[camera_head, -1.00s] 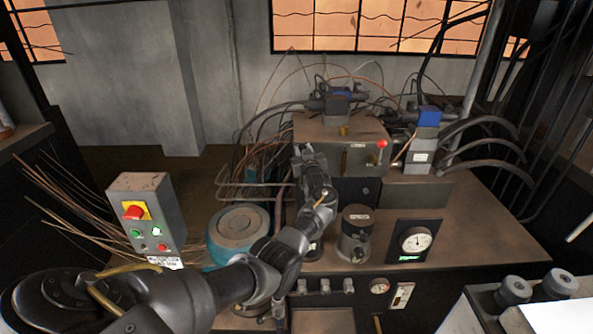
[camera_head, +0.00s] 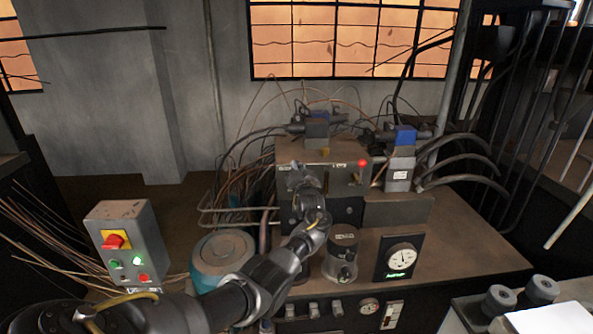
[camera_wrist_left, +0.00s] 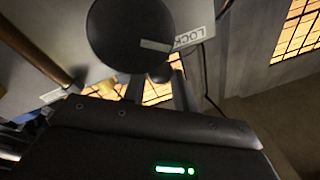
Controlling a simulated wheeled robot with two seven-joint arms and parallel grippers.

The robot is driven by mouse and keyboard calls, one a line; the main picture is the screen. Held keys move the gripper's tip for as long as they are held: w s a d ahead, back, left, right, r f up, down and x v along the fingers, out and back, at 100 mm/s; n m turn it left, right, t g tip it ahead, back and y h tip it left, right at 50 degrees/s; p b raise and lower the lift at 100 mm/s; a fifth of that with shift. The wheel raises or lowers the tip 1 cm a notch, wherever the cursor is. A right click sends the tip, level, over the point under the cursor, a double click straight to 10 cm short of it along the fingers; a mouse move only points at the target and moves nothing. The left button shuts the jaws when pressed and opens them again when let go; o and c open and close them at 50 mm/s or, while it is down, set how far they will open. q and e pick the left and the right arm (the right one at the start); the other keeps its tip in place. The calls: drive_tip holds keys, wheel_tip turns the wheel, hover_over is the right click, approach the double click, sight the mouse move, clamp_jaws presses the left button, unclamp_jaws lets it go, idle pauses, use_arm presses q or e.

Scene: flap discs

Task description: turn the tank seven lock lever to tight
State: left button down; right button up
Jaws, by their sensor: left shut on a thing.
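A brown valve block (camera_head: 345,176) with a red knob (camera_head: 363,163) stands on the bench in the head view. My left gripper (camera_head: 303,178) is at the left part of its front face. In the left wrist view a round black lock disc (camera_wrist_left: 122,38) carries a pale line that points at a LOCK label (camera_wrist_left: 189,37). A small dark lever end (camera_wrist_left: 160,73) shows below the disc, between the fingers of my left gripper (camera_wrist_left: 160,88). The gripper is shut on this lever. The arm hides much of the lever in the head view. My right gripper is not in view.
A dark cylinder (camera_head: 341,258) and a dial gauge (camera_head: 401,258) stand right of my left forearm. A teal round-topped unit (camera_head: 222,256) and a grey button box (camera_head: 126,240) are on the left. Hoses crowd behind the block. A brass rod (camera_wrist_left: 38,52) is near the lock disc.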

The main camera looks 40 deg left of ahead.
use_arm(q)
drive_tip(key=shift+f+m, duration=0.15)
drive_tip(key=shift+m, duration=0.15)
drive_tip(key=c, duration=1.1)
unclamp_jaws()
drive_tip(key=shift+d, duration=0.1)
drive_tip(key=b+v, duration=0.1)
drive_tip(key=v, duration=0.9)
drive_tip(key=shift+s+d, duration=0.25)
drive_tip(key=shift+f, duration=0.1)
